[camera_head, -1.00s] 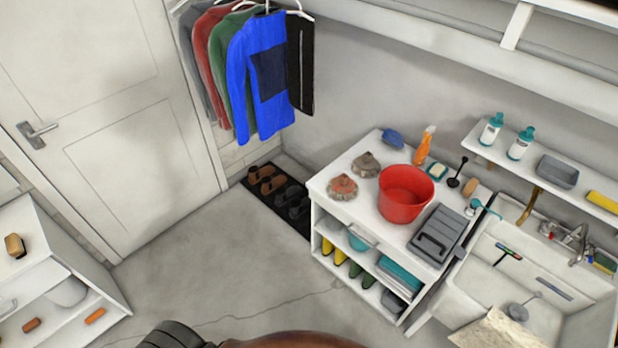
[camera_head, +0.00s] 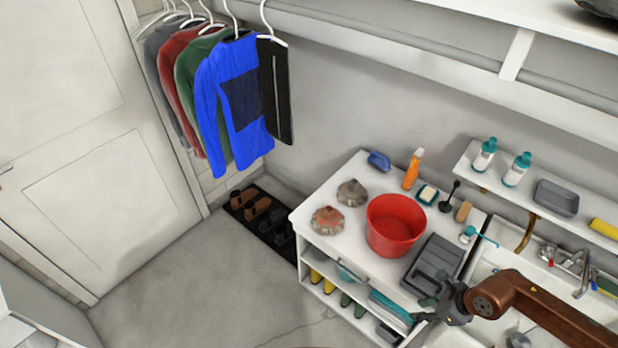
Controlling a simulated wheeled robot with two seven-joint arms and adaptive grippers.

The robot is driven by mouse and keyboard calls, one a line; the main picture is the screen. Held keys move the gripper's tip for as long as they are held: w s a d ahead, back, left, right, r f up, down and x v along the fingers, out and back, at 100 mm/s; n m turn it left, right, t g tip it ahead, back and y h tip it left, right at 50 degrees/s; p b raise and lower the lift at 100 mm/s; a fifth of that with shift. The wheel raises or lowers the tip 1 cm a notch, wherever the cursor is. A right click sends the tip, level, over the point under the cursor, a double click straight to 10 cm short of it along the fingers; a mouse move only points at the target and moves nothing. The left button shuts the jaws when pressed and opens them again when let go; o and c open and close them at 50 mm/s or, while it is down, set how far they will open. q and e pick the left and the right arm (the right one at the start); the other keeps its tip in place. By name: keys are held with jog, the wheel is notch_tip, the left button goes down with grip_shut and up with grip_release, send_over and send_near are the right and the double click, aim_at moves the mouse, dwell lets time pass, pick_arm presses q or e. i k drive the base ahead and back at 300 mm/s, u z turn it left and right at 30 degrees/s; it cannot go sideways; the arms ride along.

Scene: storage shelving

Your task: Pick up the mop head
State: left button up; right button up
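Two round, frayed bundles that look like mop heads lie on the white cabinet top. One is reddish-brown and grey (camera_head: 327,220) near the front left corner; the other is grey-brown (camera_head: 351,193) just behind it. The task does not say which one is meant. My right gripper (camera_head: 428,309) is at the lower right, in front of the cabinet's right end. Its dark fingers look spread apart with nothing between them. It is well to the right of both mop heads and apart from them. My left gripper is not in view.
A red bucket (camera_head: 395,226) stands right beside the mop heads. A grey case (camera_head: 434,266), an orange bottle (camera_head: 413,170), a blue item (camera_head: 379,161) and a plunger-like tool (camera_head: 449,197) share the white cabinet top (camera_head: 313,198). A sink is at right; floor at left is clear.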

aim_at(351, 191)
jog(key=u, duration=0.4)
jog(key=i, duration=1.95)
jog(key=z, duration=0.45)
